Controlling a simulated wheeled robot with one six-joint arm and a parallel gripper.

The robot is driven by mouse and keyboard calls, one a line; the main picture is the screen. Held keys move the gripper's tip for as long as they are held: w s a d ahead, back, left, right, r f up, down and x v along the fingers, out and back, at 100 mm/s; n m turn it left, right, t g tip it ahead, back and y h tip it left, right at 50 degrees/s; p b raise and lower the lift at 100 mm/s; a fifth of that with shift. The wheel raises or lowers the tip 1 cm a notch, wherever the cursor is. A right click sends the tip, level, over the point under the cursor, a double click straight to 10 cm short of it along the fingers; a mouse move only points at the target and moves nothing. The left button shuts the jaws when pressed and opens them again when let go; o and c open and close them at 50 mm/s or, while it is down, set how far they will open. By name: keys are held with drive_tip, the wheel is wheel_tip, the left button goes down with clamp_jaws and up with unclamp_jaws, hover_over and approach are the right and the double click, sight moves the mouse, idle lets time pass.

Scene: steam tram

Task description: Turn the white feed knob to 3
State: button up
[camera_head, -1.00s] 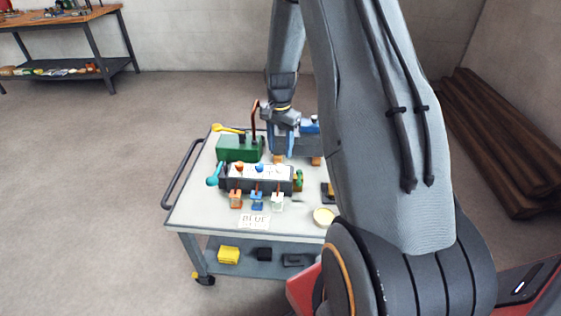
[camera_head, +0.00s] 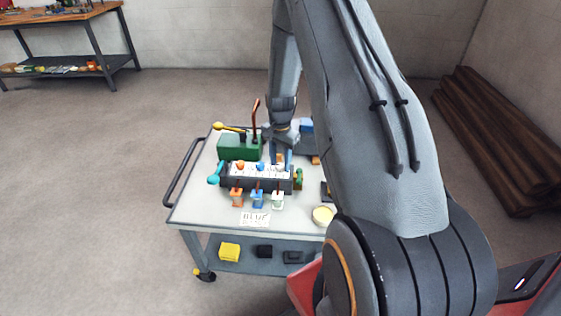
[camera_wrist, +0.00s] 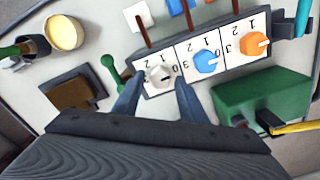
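The white feed knob (camera_wrist: 160,77) sits on the white numbered face of a dark box (camera_head: 232,185), at the end of a row with a blue knob (camera_wrist: 207,62) and an orange knob (camera_wrist: 254,44). Numerals ring each knob, upside down in the wrist view. A short dark mark shows on the white knob, but I cannot tell which number it points to. My gripper (camera_wrist: 158,98) is open, with one blue finger on each side of the white knob's near edge. I cannot tell whether they touch it. In the head view, my gripper (camera_head: 281,160) is above the box's right end.
A green box (camera_head: 238,148) with a yellow-knobbed lever and a red-brown rod stands behind the dark box. Orange, blue and white tags (camera_head: 278,201) hang in front. A cream round dish (camera_head: 323,216) is at right on the cart top (camera_head: 200,205). A green handle (camera_wrist: 113,71) is close to one finger.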

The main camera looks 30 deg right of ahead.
drive_tip(key=c, duration=0.8)
drive_tip(key=shift+o, duration=0.2)
